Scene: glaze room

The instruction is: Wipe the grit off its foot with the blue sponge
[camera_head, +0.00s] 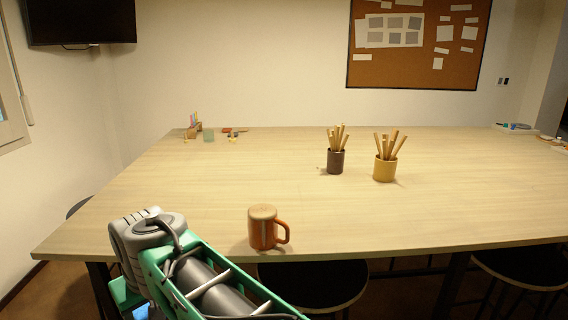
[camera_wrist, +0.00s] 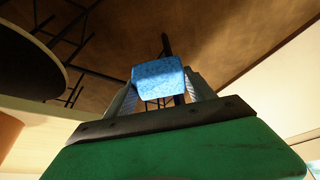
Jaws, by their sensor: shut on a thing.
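An orange-brown mug (camera_head: 263,230) stands on the wooden table close to its front edge, with its handle on the right. Its top looks like a flat, tan face, as if the mug is upside down with its foot up; grit is too small to make out. In the wrist view my gripper (camera_wrist: 160,88) is shut on a blue sponge (camera_wrist: 158,78), which sticks out past the fingers. The gripper is over the floor, beyond the table edge. In the head view my arm is at the lower left, left of the mug and apart from it.
The table (camera_head: 220,180) is clear around the mug. A dark cup (camera_head: 336,162) and a yellow cup (camera_head: 385,171), both holding wooden sticks, stand farther back. Small items and a greenish cup (camera_head: 208,135) sit at the back left. Stools (camera_head: 315,285) stand by the front edge.

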